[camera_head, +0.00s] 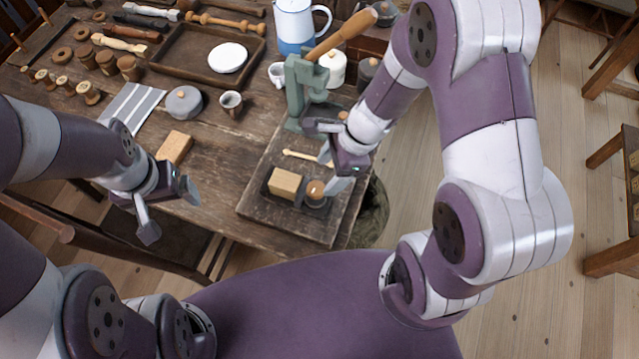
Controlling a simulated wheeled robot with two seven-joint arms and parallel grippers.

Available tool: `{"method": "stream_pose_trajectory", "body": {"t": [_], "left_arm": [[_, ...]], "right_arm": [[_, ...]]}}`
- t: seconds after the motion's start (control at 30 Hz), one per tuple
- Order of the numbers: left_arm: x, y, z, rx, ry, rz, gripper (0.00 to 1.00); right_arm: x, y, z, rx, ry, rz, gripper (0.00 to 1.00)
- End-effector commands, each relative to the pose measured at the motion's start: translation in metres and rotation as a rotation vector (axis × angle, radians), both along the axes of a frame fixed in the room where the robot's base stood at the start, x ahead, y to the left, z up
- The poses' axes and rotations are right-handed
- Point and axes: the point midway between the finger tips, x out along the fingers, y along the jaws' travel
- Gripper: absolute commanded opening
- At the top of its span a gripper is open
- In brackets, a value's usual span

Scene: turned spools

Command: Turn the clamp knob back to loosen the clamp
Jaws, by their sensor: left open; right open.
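The clamp (269,187) is a dark fixture on a dark board near the table's front edge, with a pale wooden block (285,182) in it. A round knob (316,188) with a wooden top sits at the clamp's right side. My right gripper (325,160) is open above and just right of the knob. One fingertip is close beside the knob; I cannot tell whether it touches. My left gripper (170,211) is open and empty near the table's front edge, well left of the clamp.
A green lever press (297,92) with a wooden handle stands behind the clamp on the board (262,209). A small wooden stick (300,156) lies there. A wooden block (174,147), cup (231,102) and grey pot (184,102) stand left. A tray (180,60) and turned spools fill the back.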

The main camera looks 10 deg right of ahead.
Motion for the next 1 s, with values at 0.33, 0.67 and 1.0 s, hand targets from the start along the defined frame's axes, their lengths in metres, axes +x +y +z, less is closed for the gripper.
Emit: {"method": "stream_pose_trajectory", "body": {"t": [0.33,0.67,1.0], "left_arm": [[0.0,0.0,-0.018,0.0,0.0,0.0,0.9],[0.0,0.0,-0.018,0.0,0.0,0.0,0.9],[0.0,0.0,-0.017,0.0,0.0,0.0,0.9]], "right_arm": [[0.001,0.022,-0.054,-0.001,-0.002,0.003,0.68],[0.002,0.023,-0.055,-0.001,-0.002,0.003,0.52],[0.002,0.023,-0.054,-0.001,-0.002,0.01,0.14]]}}
